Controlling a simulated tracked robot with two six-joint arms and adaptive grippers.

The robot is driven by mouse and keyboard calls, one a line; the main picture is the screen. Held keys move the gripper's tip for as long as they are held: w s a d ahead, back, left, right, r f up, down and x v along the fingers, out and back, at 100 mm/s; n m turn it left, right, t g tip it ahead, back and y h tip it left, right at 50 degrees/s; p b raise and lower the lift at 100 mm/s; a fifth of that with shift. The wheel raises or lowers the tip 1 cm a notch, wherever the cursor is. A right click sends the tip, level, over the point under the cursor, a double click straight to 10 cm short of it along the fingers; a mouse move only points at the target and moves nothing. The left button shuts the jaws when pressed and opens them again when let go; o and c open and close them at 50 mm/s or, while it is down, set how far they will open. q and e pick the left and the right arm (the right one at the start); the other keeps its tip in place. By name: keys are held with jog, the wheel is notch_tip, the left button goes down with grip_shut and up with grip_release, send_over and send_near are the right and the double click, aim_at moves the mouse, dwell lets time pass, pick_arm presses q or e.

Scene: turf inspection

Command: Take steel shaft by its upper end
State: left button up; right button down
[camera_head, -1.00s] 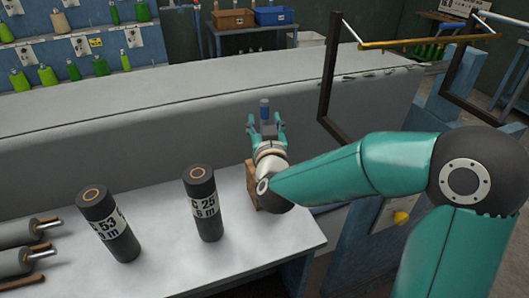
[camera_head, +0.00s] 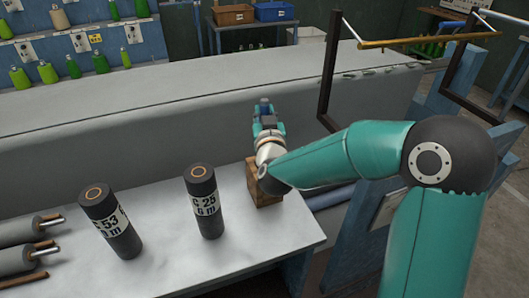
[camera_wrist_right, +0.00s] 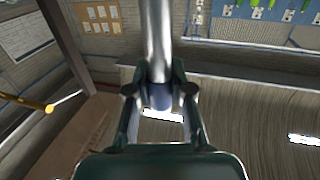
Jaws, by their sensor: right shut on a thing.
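My right gripper (camera_head: 267,121) is over the far edge of the white table, in front of the grey machine wall. In the right wrist view its two fingers (camera_wrist_right: 160,92) are shut on the steel shaft (camera_wrist_right: 158,38), a shiny round bar. The shaft's bluish end lies between the fingertips. In the head view only a small dark blue-grey piece shows above the fingers, and I cannot tell how much of it is shaft. The rest of the shaft is hidden there. My left gripper is not in view.
A wooden block (camera_head: 259,191) stands on the table (camera_head: 165,262) close beside my right wrist. Two dark upright rolls (camera_head: 110,224) and (camera_head: 203,202) stand to its left. Grey rollers (camera_head: 25,231) lie at the left edge. A dark frame (camera_head: 328,75) rises at the right.

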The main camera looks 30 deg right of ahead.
jog(key=shift+r, duration=0.15)
jog(key=shift+r, duration=0.75)
notch_tip(320, 180, up, 18)
jog(key=p, duration=0.3)
jog(key=shift+r+p, duration=0.2)
jog(key=shift+p, duration=0.1)
dwell(0.6)
